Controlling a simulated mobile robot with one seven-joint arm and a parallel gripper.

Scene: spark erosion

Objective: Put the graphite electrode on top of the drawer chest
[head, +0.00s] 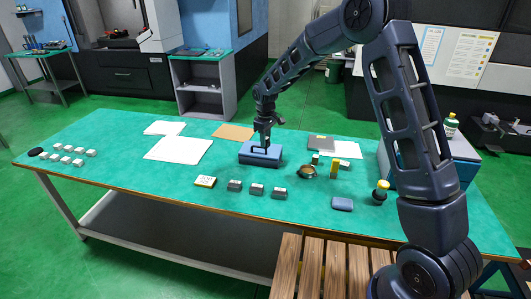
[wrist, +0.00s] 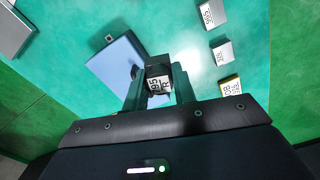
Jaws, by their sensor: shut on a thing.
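My gripper (head: 263,146) is shut on a small dark block with a white label, the graphite electrode (wrist: 158,80). In the wrist view the electrode sits between my fingertips. A low blue box with a dark knob, which looks like the drawer chest (wrist: 108,62), lies just beyond and left of it, partly covered by my gripper. In the head view my gripper is over the drawer chest (head: 246,158). The electrode is hard to make out there. I cannot tell whether it touches the top.
A round brass-coloured dish (head: 307,172) is right of the chest. Paper sheets (head: 178,149) lie left. A larger blue box (head: 458,172) stands at the right end.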

